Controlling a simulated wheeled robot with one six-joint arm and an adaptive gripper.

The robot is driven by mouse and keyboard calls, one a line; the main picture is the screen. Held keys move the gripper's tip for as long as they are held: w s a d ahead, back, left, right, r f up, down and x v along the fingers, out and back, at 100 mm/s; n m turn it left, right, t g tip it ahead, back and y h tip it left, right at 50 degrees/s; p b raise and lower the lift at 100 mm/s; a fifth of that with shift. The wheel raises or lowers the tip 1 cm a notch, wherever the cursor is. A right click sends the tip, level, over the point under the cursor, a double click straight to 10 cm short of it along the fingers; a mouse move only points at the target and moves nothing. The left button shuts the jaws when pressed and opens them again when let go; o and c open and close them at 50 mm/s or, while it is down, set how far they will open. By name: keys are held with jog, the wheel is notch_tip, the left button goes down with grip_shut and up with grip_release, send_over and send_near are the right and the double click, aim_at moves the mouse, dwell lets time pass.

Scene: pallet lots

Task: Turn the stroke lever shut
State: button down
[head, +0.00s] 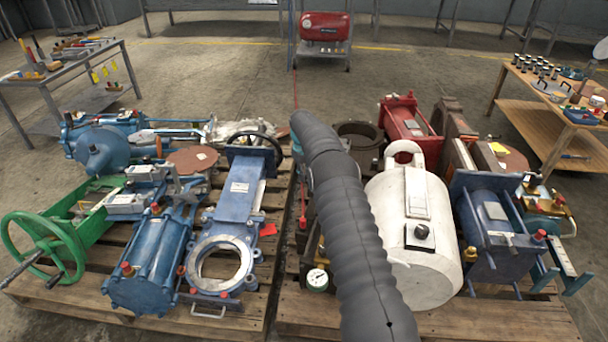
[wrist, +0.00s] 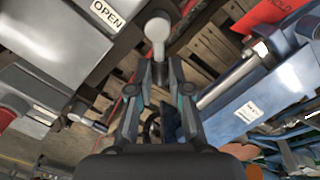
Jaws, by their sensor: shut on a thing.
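In the wrist view, a pale grey lever (wrist: 158,32) with a rounded end points up the picture. My gripper (wrist: 160,74) is shut on its stem, one finger on each side, with the rounded end showing beyond the fingertips. A white plate reading OPEN (wrist: 107,12) is on the grey body at upper left of the lever. The head view does not clearly show the lever or my gripper; my dark ribbed arm covers the middle there.
Two pallets carry valves and actuators close together. A blue gate valve (head: 231,210) with a red tag (head: 268,230) stands left of my arm, and a big white cylinder (head: 412,235) right of it. A gauge (head: 317,280) sits low nearby.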

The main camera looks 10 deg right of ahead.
jog(key=c, duration=1.1)
grip_release()
notch_tip(320, 180, up, 12)
jog(key=shift+a, duration=0.3)
jog(key=shift+s, duration=0.1)
